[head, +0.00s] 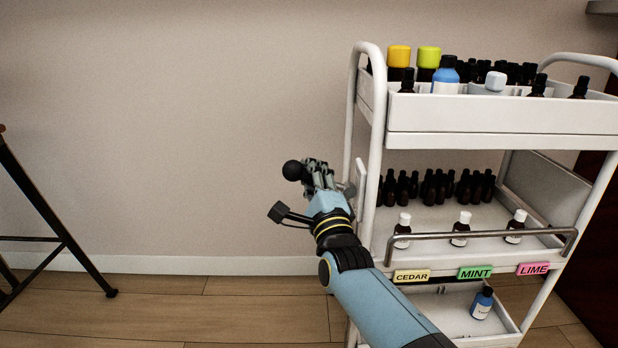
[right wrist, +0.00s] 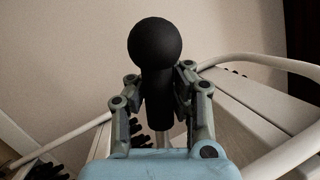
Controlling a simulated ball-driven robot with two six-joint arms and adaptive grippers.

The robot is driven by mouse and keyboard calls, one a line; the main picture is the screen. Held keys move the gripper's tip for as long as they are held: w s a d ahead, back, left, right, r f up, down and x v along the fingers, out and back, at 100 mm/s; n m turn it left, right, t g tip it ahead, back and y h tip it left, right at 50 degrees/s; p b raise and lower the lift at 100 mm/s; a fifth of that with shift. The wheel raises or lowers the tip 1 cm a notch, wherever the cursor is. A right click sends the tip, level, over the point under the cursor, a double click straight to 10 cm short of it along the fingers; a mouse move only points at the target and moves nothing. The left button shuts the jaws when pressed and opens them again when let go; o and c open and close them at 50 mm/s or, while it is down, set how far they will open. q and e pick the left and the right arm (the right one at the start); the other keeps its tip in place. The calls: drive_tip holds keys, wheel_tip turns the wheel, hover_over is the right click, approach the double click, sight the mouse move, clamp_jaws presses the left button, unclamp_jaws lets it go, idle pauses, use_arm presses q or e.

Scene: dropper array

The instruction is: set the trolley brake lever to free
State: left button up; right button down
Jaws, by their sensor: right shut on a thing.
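The white trolley (head: 500,141) stands at the right of the head view. Its brake lever has a round black knob (head: 294,170) that sticks out to the left of the trolley's left side. My right gripper (head: 314,172) is shut around the lever just behind the knob. In the right wrist view the black knob (right wrist: 155,43) and its dark handle rise between the fingers, with a thin metal rod below. Much of the lever is hidden by my gripper in the head view. I cannot read any brake marking. My left gripper is out of view.
The top tray holds bottles with yellow (head: 399,56) and lime (head: 429,57) tops. The middle shelf holds dark bottles and CEDAR (head: 411,276), MINT (head: 475,272) and LIME (head: 532,268) labels. A blue bottle (head: 482,303) stands below.

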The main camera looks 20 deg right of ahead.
drive_tip(key=shift+s+d+r+m+h, duration=0.1)
drive_tip(key=shift+d+r+m+h, duration=0.2)
drive_tip(key=shift+m, duration=0.6)
drive_tip(key=shift+r, duration=0.1)
drive_tip(key=c, duration=2)
unclamp_jaws()
drive_tip(key=o, duration=0.9)
